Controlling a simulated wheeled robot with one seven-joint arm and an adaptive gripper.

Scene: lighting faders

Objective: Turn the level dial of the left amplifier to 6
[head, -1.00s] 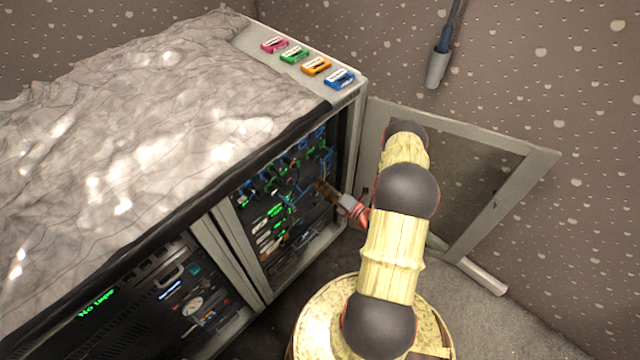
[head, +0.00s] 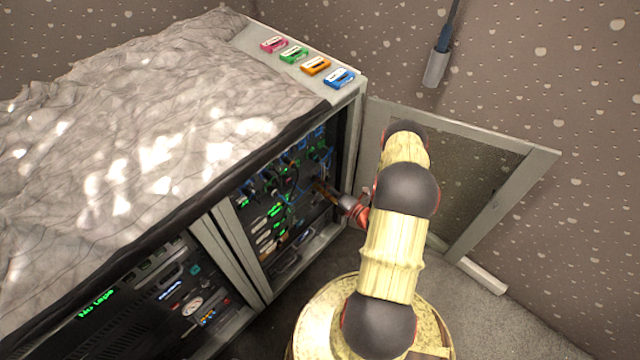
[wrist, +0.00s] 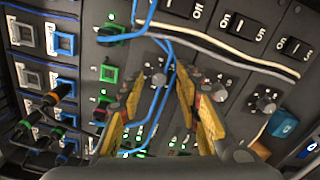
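In the wrist view, a small grey dial (wrist: 158,80) with pale marks around it is on the dark panel, framed between the fingers of my gripper (wrist: 163,73). My yellow-padded fingers are apart, and I see nothing gripped. I cannot tell whether they touch the dial or what it reads. Two more dials, a middle one (wrist: 219,93) and a right one (wrist: 265,102), are farther right. I cannot tell which dial belongs to the left amplifier. In the head view, my gripper (head: 327,191) reaches into the right rack bay, its fingertips hard to make out.
Blue cables (wrist: 168,60) pass close to the fingers, and a white cable (wrist: 225,57) crosses above. The rack's open door (head: 540,165) stands right of my arm. Several coloured cassettes (head: 315,66) lie on top.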

